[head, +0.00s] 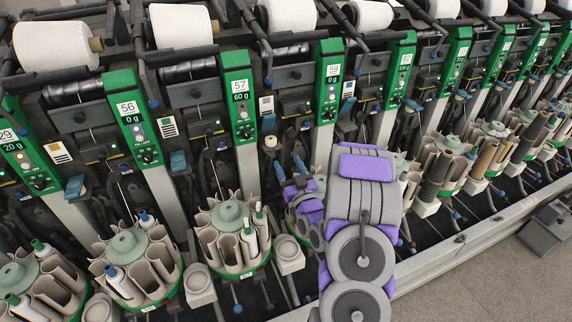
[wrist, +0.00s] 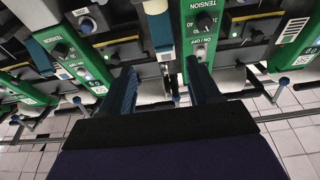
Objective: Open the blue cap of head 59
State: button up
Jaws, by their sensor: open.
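The green panel of head 59 (head: 329,82) stands near the middle of the head view. A blue cap (head: 268,123) shows left of it and another small blue part (head: 347,106) right of it; I cannot tell for certain which belongs to head 59. In the wrist view a blue cap (wrist: 160,32) with a cream piece against it lies just beyond the gap between my fingertips. My gripper (head: 288,169) is below the panels in the head view. In the wrist view my gripper (wrist: 162,78) has its two dark blue fingers spread, with nothing between them.
The panels of head 57 (head: 240,91) and head 56 (head: 135,119) stand to the left. Green-based carousels of tubes (head: 231,239) line the front below. Black bars and white yarn cones (head: 181,27) run above. Open floor (head: 480,278) lies at lower right.

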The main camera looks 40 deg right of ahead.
jog(key=a+n+g+y, duration=0.3)
jog(key=a+g, duration=0.6)
jog(key=a, duration=0.2)
jog(key=s+a+r+g, duration=0.2)
jog(key=s+a+g, duration=0.2)
jog(key=s, duration=0.8)
jog(key=s+a+r+g+y, duration=0.1)
jog(key=s+a+r+g, duration=0.2)
jog(key=s+a, duration=0.5)
jog(key=s+a+r+g+y, duration=0.1)
jog(key=s+a+r+g, duration=0.2)
jog(key=s, duration=1.3)
jog(key=a+g, duration=0.3)
jog(key=shift+s+a, duration=0.25)
